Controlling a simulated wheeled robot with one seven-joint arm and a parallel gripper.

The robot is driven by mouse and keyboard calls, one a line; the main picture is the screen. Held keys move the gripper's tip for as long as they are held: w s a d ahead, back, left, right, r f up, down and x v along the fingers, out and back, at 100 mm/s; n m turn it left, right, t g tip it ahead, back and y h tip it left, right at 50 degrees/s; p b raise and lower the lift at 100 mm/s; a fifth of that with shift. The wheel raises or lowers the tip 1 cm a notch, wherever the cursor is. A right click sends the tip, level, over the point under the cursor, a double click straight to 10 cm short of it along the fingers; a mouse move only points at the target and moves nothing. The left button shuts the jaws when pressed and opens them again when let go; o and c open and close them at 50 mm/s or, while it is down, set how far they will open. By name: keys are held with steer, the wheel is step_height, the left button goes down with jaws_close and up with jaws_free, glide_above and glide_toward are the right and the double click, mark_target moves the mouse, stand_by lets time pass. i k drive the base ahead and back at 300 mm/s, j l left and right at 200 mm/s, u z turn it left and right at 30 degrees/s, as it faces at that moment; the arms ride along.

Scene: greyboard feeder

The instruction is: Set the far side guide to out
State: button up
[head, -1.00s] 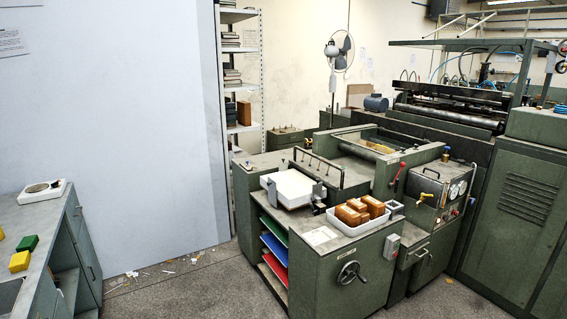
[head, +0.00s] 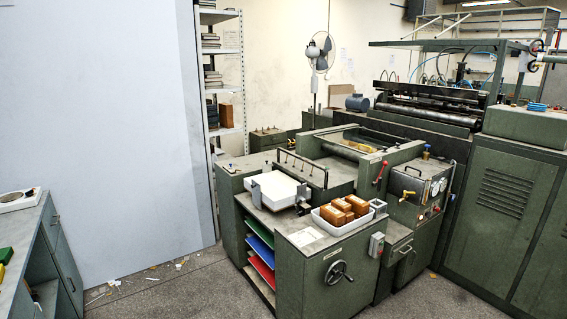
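The greyboard feeder is a green machine (head: 300,270) in the middle of the head view. A stack of white board (head: 275,183) lies on its top at the left. A small metal bracket (head: 255,192) stands at the stack's left front, and a darker bracket (head: 303,198) stands at its right. They look like side guides, but their settings are too small to read, and I cannot tell for sure which is the far one. My gripper is not in view.
A white tray with brown blocks (head: 344,213) sits on the feeder's top, right of the stack. A handwheel (head: 338,271) sticks out from its front. A grey cabinet (head: 40,245) stands at the left. Open floor (head: 190,290) with scraps lies between them.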

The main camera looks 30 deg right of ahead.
mark_target(267, 168)
steer(key=i+z, duration=0.2)
steer(key=i, duration=2.65)
steer(key=i+l, duration=0.1)
steer(key=i, duration=1.45)
